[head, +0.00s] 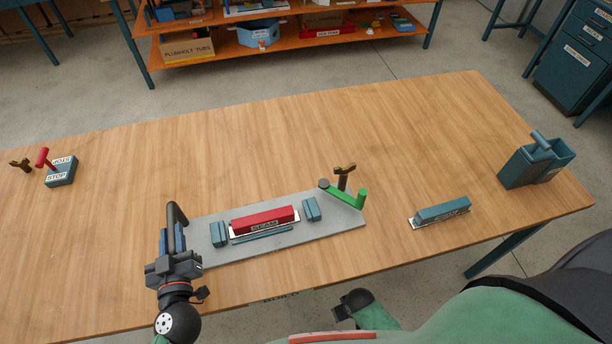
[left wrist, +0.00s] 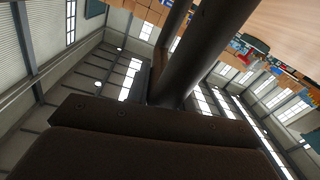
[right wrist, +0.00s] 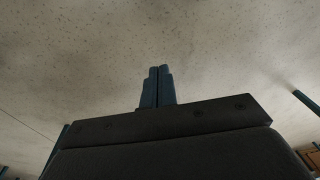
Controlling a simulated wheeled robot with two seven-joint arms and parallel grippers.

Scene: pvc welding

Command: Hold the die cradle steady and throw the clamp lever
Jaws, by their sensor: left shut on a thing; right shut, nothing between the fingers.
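The die cradle is a grey plate (head: 335,221) on the wooden table, carrying a red block marked SEAM (head: 265,218) between two teal blocks (head: 218,233) (head: 311,209). At its right end is the green clamp lever (head: 345,194), lying low, with a dark round end; a brown forked post (head: 344,174) stands beside it. My left gripper (head: 174,232) is at the plate's left end, shut on a dark bar handle (head: 176,213). My right gripper (right wrist: 157,85) is shut and empty, over speckled grey floor, away from the cradle.
A teal piece on a pale strip (head: 440,211) lies right of the cradle, and an open teal bin (head: 537,162) stands at the table's right end. A STOP box with a red lever (head: 60,172) is far left. The table behind the cradle is clear.

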